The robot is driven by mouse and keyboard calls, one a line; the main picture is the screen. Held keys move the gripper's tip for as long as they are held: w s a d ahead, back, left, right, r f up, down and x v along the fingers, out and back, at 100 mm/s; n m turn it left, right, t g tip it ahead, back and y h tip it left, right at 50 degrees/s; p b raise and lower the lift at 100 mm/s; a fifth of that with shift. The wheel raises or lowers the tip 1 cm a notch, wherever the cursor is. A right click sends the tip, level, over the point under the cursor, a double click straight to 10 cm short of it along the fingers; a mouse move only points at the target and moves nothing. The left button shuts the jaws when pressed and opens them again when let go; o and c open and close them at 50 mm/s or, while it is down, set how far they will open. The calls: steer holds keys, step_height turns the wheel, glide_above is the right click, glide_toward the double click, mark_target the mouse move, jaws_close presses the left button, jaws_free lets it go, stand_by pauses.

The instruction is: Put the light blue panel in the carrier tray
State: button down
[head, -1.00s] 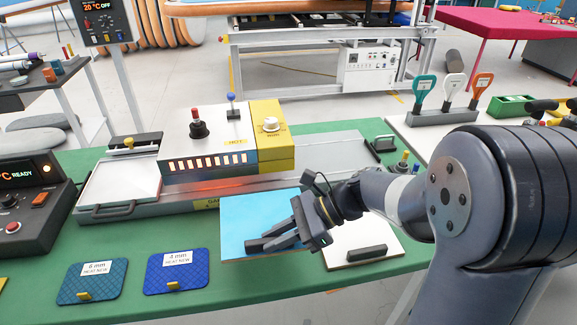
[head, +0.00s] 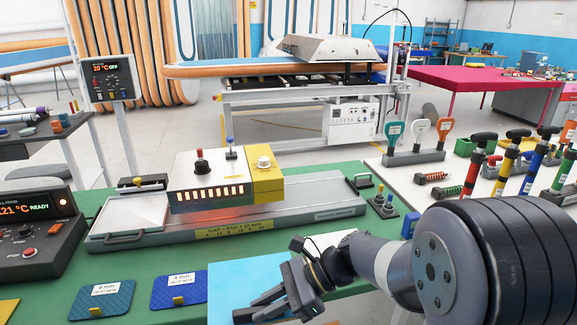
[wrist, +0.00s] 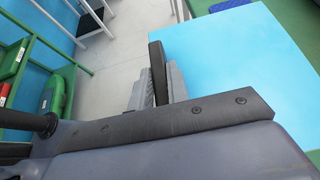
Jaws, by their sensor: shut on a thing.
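The light blue panel (head: 232,286) is a flat board at the bottom middle of the head view, its near part cut off by the frame edge. My gripper (head: 250,308) is shut on its edge. In the wrist view the panel (wrist: 240,60) fills the upper right, with the gripper's fingers (wrist: 160,85) at its left edge. I cannot tell how high it is above the bench. The carrier tray (head: 135,213) appears to be the pale tray with a dark front handle, left of the glowing heater on the grey rail. Its pale surface looks bare.
The heater box (head: 212,183) with a yellow end straddles the grey rail (head: 320,206). Two blue pads (head: 178,292) lie left of the panel on the green bench. A white board (head: 328,241) is partly hidden behind my arm. A control box (head: 35,235) stands at far left.

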mark_target(272, 274)
steer(key=w+m+t, duration=0.1)
steer(key=w, duration=0.1)
steer(key=w+r+m+t, duration=0.1)
steer(key=w, duration=0.1)
steer(key=w+d+m+t+p, duration=0.1)
steer(key=w+m+t, duration=0.1)
steer(key=shift+w+r, duration=0.2)
steer(key=shift+w, duration=0.1)
steer(key=w+d+m+t, duration=0.1)
steer(key=w, duration=0.1)
steer(key=w+d+m+t+p, duration=0.1)
steer(key=t, duration=0.1)
steer(key=w+d+m+t+h, duration=0.1)
steer(key=w+m, duration=0.1)
steer(key=shift+w+d+r, duration=0.3)
steer(key=shift+d, duration=0.05)
steer(key=w+d+f+m+t+h+p, duration=0.1)
steer(key=w+d+f+m+t+h, duration=0.1)
steer(key=d, duration=0.5)
steer(key=w+d+f+m+t+h+p, duration=0.1)
steer(key=w+d+f+m+t+h, duration=0.1)
steer(key=d+m+t+h, duration=0.2)
steer(key=d+m+h, duration=0.1)
steer(key=d+m, duration=0.2)
steer(key=d, duration=0.1)
steer(key=shift+w, duration=0.4)
